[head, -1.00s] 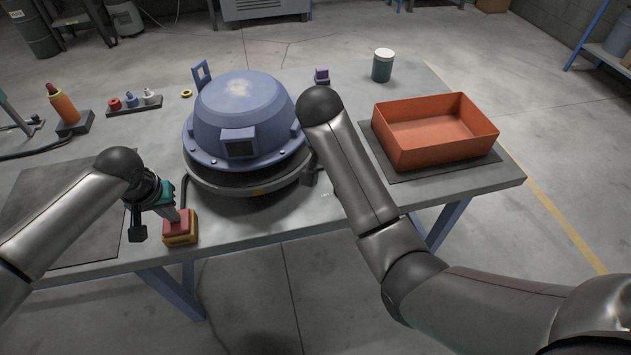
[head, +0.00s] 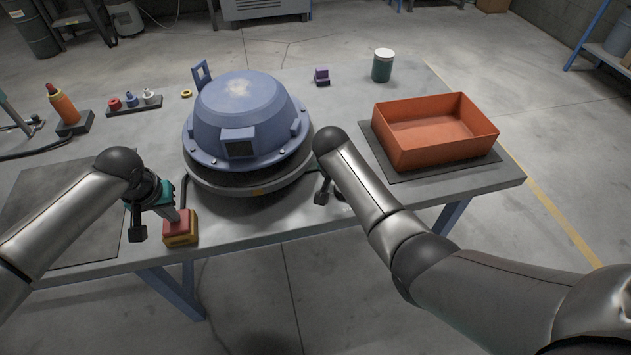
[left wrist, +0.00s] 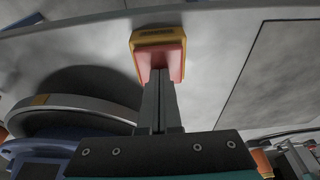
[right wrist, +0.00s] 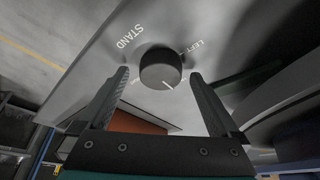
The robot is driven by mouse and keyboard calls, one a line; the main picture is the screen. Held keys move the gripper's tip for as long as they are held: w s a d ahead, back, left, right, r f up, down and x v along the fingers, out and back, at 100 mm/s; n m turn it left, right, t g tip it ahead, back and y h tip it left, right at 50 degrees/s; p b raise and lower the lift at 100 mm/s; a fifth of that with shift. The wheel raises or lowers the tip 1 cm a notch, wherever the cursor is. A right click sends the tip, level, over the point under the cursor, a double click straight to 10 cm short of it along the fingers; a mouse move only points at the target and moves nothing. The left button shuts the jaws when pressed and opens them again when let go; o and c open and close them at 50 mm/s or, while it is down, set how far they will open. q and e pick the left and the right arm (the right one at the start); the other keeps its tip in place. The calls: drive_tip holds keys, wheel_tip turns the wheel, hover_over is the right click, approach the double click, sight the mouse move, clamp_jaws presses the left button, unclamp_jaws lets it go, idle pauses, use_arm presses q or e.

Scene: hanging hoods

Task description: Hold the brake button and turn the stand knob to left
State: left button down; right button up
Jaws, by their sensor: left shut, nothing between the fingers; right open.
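The brake button is a red cap on a yellow box (head: 180,238) at the table's front edge; the red cap (left wrist: 174,58) also shows in the left wrist view. My left gripper (head: 177,218) is shut and empty, its fingertips against the red cap. How far the cap is pressed I cannot tell. The stand knob (right wrist: 160,64) is round and black with a white line, between the printed words STAND and LEFT. My right gripper (right wrist: 159,84) is open, one finger on each side of the knob, with gaps visible. In the head view my right arm hides the knob.
A blue domed housing (head: 245,105) on a round dark base (head: 255,187) stands between my arms. An orange bin (head: 435,152) sits on a dark mat to the right. A green jar (head: 382,68) and a small purple block (head: 321,75) are at the back.

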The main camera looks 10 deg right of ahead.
use_arm(q)
drive_tip(key=shift+s+f, duration=0.25)
drive_tip(key=shift+f, duration=0.05)
use_arm(e)
drive_tip(key=shift+f, duration=0.15)
drive_tip(key=shift+c, duration=0.3)
drive_tip(key=shift+d, duration=0.1)
drive_tip(key=c, duration=1.3)
